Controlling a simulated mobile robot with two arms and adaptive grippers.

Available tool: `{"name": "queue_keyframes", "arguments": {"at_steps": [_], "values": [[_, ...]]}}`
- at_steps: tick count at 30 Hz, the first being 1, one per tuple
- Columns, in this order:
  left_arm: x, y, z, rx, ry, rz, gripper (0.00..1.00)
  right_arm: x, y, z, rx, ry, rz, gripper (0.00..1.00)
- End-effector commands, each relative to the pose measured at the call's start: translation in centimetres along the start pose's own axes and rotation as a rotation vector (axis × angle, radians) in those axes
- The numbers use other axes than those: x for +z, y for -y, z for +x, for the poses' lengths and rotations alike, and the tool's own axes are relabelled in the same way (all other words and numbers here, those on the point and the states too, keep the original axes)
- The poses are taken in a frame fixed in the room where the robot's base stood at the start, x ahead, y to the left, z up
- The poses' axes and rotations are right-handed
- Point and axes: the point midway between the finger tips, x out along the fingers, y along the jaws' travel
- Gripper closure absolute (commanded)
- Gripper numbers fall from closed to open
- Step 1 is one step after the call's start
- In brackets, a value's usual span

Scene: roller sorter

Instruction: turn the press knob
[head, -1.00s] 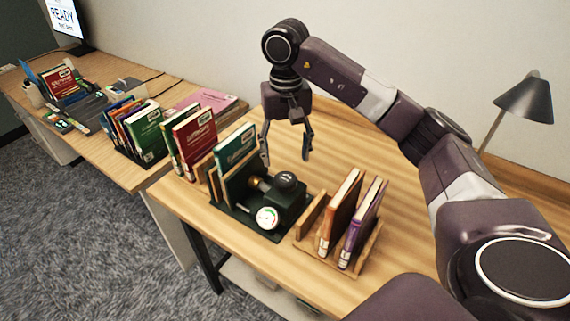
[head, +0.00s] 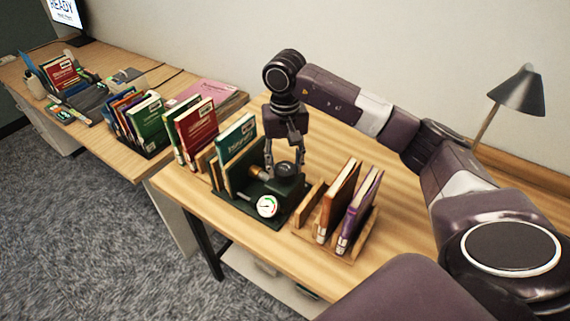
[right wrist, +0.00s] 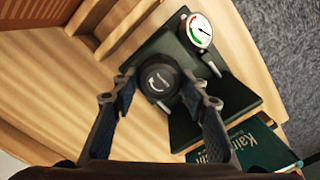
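The press (head: 262,207) is a dark green device on the wooden table, with a white dial gauge (head: 267,206) at its front. Its black round press knob (head: 286,170) is on top. In the right wrist view the knob (right wrist: 158,80) shows a white curved arrow. My right gripper (head: 283,168) points down over the knob. In the right wrist view its fingers (right wrist: 160,80) are spread, one on each side of the knob, with small gaps showing. Contact is not visible. My left gripper is not in view.
A green book (head: 240,150) stands at the press's left side. A wooden rack (head: 310,203) with an orange and a purple book stands close on the right. Red and green books (head: 195,130) stand further left. The table's back right is clear, with a lamp (head: 518,92) behind.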

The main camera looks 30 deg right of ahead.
Motion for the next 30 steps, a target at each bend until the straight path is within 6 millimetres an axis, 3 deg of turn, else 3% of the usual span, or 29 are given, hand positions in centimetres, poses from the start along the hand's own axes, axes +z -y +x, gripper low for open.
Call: {"name": "queue_keyframes", "arguments": {"at_steps": [6,17,30], "values": [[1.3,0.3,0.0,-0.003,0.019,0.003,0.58,0.0,-0.1,0.0,0.002,0.0,0.001,0.83],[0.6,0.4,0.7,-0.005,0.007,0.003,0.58,0.0,-0.1,0.0,0.002,-0.001,0.074,0.83],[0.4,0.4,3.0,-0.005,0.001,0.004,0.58,-0.1,-0.1,0.1,0.001,-0.002,0.432,0.83]]}}
